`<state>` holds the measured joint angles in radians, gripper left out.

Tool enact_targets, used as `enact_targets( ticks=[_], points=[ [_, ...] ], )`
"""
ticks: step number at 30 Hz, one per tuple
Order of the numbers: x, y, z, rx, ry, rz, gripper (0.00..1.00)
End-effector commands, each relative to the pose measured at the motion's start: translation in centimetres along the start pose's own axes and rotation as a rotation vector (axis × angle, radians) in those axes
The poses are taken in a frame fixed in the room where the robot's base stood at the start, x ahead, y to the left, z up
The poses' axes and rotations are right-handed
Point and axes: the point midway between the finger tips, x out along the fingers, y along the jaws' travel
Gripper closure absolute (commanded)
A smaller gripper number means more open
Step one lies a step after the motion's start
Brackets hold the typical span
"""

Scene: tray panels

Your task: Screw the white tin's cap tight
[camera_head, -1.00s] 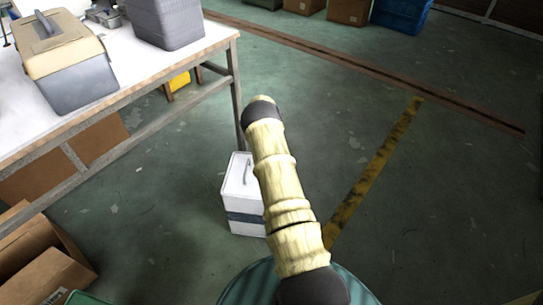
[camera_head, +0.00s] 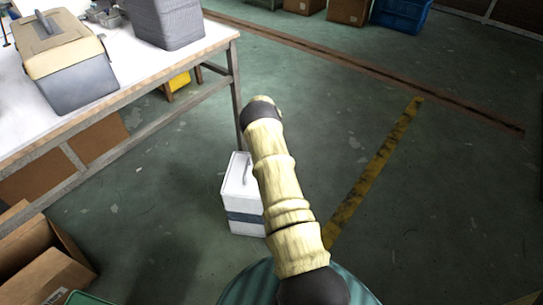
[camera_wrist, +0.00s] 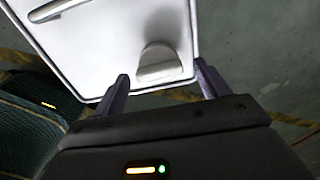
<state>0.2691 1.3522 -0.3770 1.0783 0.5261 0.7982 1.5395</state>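The white tin (camera_head: 238,192) stands upright on the green floor, partly hidden behind my arm in the head view. It has a dark blue band and a carry handle on top. In the wrist view the tin's white top (camera_wrist: 105,55) fills the upper middle, with the handle (camera_wrist: 58,9) at upper left. The pale grey cap (camera_wrist: 160,66) sits near the tin's edge. My gripper (camera_wrist: 163,77) is open, one dark finger to each side of the cap in the picture, with gaps between. I cannot tell the height of the fingertips over the cap. My gripper is hidden in the head view.
A workbench (camera_head: 150,70) stands at left, bearing a beige-and-grey toolbox (camera_head: 65,65) and a grey bin (camera_head: 165,22). Open cardboard boxes (camera_head: 45,275) lie at lower left. A blue crate (camera_head: 402,14) stands at the back. The floor to the right is clear.

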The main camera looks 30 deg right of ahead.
Motion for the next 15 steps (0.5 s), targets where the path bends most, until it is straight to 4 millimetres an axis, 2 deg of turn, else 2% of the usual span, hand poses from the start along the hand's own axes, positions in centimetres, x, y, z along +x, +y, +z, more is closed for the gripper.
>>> enact_targets(
  ticks=[8, 11, 15],
  points=[
    [-0.5, 0.0, 0.0, -0.001, 0.000, 0.000, 0.25],
    [-1.6, 0.0, 0.0, -0.001, 0.000, -0.001, 0.25],
    [-4.1, -0.1, 0.0, -0.001, -0.001, -0.002, 0.25]
  ],
)
